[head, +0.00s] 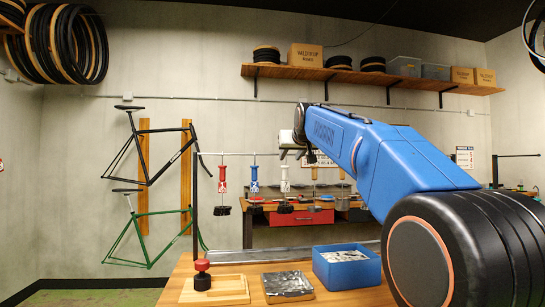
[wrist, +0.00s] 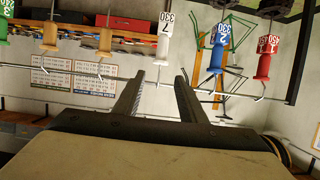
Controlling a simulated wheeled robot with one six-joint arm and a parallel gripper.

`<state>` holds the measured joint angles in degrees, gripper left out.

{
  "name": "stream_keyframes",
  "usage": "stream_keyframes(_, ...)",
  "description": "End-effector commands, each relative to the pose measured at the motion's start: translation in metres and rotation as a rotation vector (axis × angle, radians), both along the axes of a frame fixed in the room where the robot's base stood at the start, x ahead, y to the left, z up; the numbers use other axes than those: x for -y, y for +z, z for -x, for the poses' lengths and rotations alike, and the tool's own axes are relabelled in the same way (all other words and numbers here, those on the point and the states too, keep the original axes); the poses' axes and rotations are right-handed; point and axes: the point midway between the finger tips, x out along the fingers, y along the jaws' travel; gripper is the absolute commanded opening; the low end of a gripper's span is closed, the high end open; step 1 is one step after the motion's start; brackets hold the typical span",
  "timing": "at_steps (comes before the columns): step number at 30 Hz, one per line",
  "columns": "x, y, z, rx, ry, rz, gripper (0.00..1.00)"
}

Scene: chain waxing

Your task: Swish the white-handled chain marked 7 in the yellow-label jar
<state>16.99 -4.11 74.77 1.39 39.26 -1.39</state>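The white-handled chain hangs from a horizontal rod, its white handle (head: 285,179) in the middle of the head view and a dark chain bundle below it. In the wrist view, which looks upside down, the white handle (wrist: 162,47) shows a 7 on its tag. My gripper (head: 284,152) is above and in front of the rod in the head view. In the wrist view my gripper (wrist: 168,82) has its two fingers apart with nothing between them; the white handle is beyond the fingertips, apart from them. I cannot make out a yellow-label jar in either view.
A wooden stand (head: 240,290), a foil-like tray (head: 288,284) and a blue bin (head: 320,267) sit on the near bench. A workbench stands behind.

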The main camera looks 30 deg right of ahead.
Motion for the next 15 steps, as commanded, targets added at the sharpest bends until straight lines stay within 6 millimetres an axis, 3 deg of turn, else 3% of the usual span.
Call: stream_keyframes(15, 0.013, -0.018, -0.044, -0.002, 0.001, -0.001, 0.38)
